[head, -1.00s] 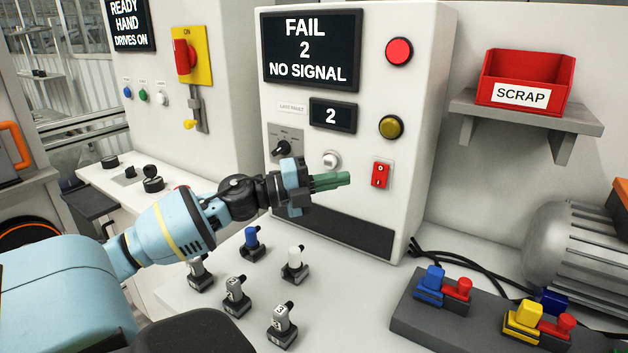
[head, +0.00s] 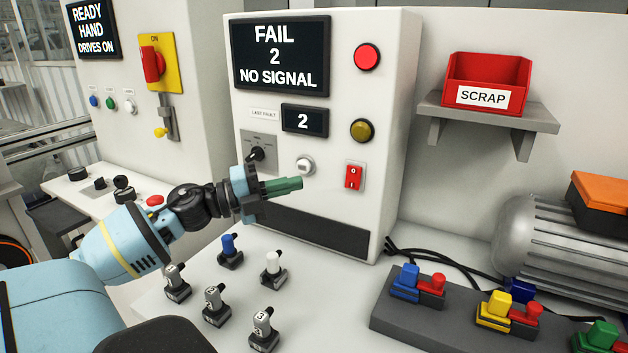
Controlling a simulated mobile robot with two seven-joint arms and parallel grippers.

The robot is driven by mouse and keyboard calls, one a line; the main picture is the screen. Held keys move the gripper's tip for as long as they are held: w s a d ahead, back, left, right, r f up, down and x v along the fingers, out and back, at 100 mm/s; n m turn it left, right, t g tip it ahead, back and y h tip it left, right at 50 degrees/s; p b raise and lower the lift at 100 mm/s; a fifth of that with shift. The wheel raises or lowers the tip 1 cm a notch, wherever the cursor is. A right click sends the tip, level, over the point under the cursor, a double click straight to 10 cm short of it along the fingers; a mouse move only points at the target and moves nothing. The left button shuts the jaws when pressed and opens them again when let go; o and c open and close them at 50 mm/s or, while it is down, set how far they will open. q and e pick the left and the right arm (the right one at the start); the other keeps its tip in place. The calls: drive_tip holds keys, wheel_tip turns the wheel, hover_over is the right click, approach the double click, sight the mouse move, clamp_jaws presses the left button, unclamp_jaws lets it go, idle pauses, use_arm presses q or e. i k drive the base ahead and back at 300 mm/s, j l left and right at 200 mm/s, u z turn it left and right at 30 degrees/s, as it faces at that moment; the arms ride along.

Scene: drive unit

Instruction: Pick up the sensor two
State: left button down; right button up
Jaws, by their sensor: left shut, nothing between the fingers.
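Several small grey sensors stand upright on the white bench. The middle of the front row, sensor two (head: 215,305), carries a small label that looks like a 2. A grey sensor (head: 177,284) stands to its left, label unclear, and another (head: 263,330), apparently marked 3, to its right. Behind are a blue-topped one (head: 229,250) and a white-topped one (head: 271,267). My left gripper (head: 283,186) has its green fingers shut and empty. It is above and behind the sensors in the picture, in front of the test cabinet, apart from sensor two. My right gripper is out of view.
The test cabinet (head: 400,120) reads FAIL 2 NO SIGNAL. A rail (head: 388,330) with coloured connectors and a grey motor (head: 530,240) stand at right. A red SCRAP bin (head: 487,85) sits on a wall shelf (head: 488,112). Bench around the sensors is clear.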

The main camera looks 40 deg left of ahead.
sight(215, 306)
drive_tip(key=k+j, duration=0.8)
drive_tip(key=k, duration=0.05)
